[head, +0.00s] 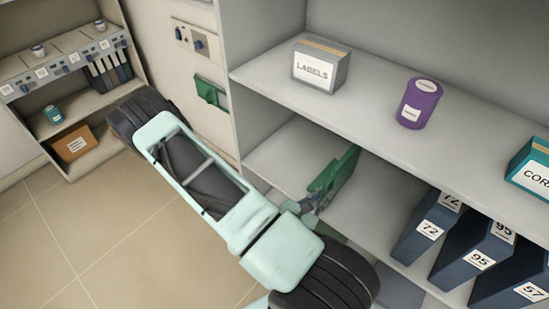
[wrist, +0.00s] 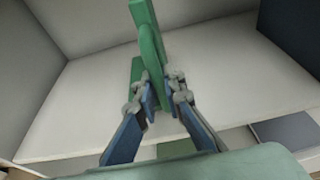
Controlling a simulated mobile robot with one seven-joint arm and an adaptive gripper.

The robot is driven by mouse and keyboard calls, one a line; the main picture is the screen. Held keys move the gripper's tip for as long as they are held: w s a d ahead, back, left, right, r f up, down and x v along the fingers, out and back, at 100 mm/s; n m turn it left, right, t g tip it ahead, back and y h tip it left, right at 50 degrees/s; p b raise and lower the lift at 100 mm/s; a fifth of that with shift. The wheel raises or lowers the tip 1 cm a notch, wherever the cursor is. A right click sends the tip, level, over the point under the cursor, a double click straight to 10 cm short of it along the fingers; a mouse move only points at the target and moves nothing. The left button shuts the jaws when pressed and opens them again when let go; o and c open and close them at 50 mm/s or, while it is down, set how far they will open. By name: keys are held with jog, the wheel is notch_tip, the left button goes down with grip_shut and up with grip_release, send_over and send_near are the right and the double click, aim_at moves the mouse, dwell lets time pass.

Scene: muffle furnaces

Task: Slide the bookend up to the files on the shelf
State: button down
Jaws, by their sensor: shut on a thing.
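The green bookend (head: 337,174) stands upright on the lower shelf (head: 278,158), left of the files. My gripper (head: 313,204) reaches in from the front and is shut on the bookend's near edge. In the wrist view the bookend (wrist: 151,35) rises between the two fingers of my gripper (wrist: 160,92). The dark blue files (head: 426,232) lean at the right of the lower shelf, with labels such as 72, 95 and 57. A stretch of bare shelf lies between bookend and files. A dark blue side, likely a file (wrist: 292,32), shows at the wrist view's upper right.
The upper shelf above holds a LABELS box (head: 320,66), a purple canister (head: 418,103) and a teal box (head: 531,168). Its front edge overhangs the lower shelf. The cabinet's side panel (head: 235,85) stands left. Another shelf unit (head: 62,75) is at far left.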

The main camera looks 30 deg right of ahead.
jog(key=shift+s+d+p, duration=0.3)
jog(key=shift+s+p, duration=0.15)
jog(key=shift+s, duration=0.4)
jog(key=shift+s+d+p, duration=0.3)
jog(key=shift+s+p, duration=0.1)
jog(key=shift+s, duration=0.4)
jog(key=shift+s+d+p, duration=0.3)
jog(key=shift+s+p, duration=0.15)
jog(key=shift+s, duration=0.4)
